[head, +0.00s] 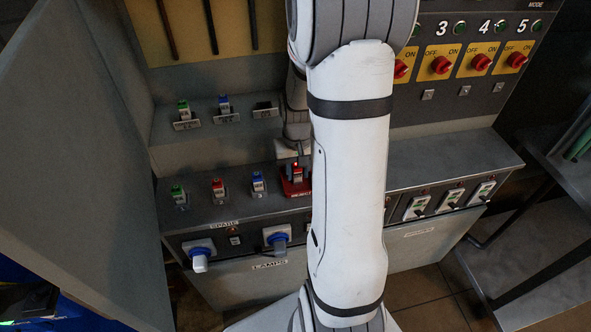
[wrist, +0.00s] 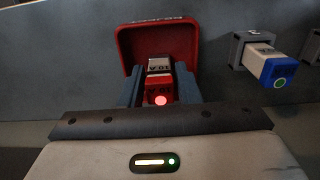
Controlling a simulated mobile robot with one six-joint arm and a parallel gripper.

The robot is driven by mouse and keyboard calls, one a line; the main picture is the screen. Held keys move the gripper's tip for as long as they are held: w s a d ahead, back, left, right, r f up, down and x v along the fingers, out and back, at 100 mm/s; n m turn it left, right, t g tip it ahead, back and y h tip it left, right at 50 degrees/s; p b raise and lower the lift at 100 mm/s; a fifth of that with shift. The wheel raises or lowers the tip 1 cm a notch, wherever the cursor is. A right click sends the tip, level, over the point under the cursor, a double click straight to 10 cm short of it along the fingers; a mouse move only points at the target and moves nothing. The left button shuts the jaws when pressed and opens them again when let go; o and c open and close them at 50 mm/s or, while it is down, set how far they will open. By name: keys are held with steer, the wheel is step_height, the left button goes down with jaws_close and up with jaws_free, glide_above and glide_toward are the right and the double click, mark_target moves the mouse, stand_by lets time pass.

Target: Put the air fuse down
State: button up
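A fuse with a red end and a glowing red light (wrist: 160,92) is between the two fingers of my gripper (wrist: 160,88) in the wrist view. The fingers lie close along both its sides and appear shut on it. The fuse is over or in a small red tray (wrist: 128,42); I cannot tell whether it touches the tray's bottom. In the head view the fuse (head: 297,174) and the red tray (head: 287,188) show on the lower ledge, left of my white arm. My gripper (head: 294,166) is partly hidden there. No label naming the air fuse is readable.
On the lower ledge, left of the tray, stand green (head: 178,193), red (head: 218,188) and blue (head: 257,182) fuses. The blue one (wrist: 268,65) is close right in the wrist view. An upper shelf holds green (head: 183,110) and blue (head: 224,105) fuses.

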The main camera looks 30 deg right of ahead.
steer(key=shift+o, duration=1.3)
steer(key=shift+r, duration=0.1)
step_height(320, 180, up, 12)
steer(key=p, duration=0.1)
steer(key=s+a+r+n+t, duration=0.1)
steer(key=s+a+r, duration=0.1)
steer(key=s+a, duration=0.4)
steer(key=s+a+r+n+t, duration=0.1)
steer(key=s+a+r+n, duration=0.1)
steer(key=s+a, duration=0.4)
steer(key=shift+a+r+t, duration=0.3)
steer(key=shift+r, duration=0.05)
